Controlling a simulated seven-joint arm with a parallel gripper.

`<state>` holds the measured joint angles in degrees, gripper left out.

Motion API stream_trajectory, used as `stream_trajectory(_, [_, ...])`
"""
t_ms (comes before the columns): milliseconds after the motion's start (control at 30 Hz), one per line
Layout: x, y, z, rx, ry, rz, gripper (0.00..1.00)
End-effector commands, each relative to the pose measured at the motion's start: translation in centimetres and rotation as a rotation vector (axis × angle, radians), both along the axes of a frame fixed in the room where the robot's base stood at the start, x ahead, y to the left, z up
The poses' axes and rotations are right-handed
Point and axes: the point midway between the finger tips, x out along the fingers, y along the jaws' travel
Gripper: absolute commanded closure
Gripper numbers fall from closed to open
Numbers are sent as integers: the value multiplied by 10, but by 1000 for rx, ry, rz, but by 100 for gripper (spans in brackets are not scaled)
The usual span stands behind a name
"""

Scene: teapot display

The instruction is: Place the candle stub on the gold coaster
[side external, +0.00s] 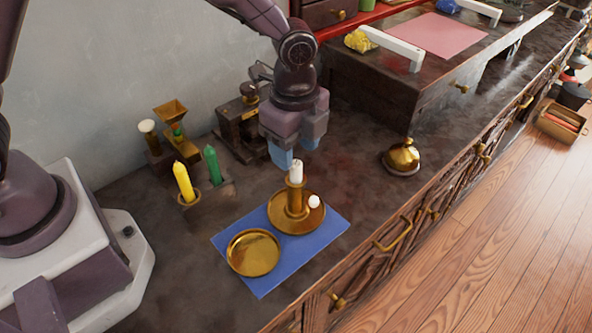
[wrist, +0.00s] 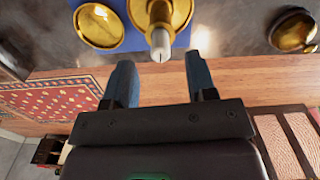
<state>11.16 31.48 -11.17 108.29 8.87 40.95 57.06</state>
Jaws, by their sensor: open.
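The white candle stub (side external: 296,173) stands upright in a gold candlestick (side external: 284,211) on a blue mat (side external: 260,287). The gold coaster (side external: 253,253), a shallow round dish, lies empty on the mat, left of and nearer than the candlestick. My gripper (side external: 297,151) is open and empty, its fingers close to the top of the stub. In the wrist view the stub (wrist: 161,46) appears centred between and beyond the fingertips (wrist: 161,72), with the coaster (wrist: 99,25) at upper left. No contact is visible.
A small white knob (side external: 314,201) sits at the candlestick's dish. A domed brass object (side external: 402,157) stands at right, by a raised dark cabinet (side external: 400,100). The counter's front edge is near the mat.

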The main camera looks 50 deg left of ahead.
Motion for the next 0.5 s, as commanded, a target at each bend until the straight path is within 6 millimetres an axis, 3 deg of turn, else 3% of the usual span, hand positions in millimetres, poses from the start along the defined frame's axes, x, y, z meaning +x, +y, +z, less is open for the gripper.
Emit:
stream_trajectory(233, [0,-2,-38,3,5,-1,48])
stream_trajectory(500, [1,-2,-46,1,1,0,48])
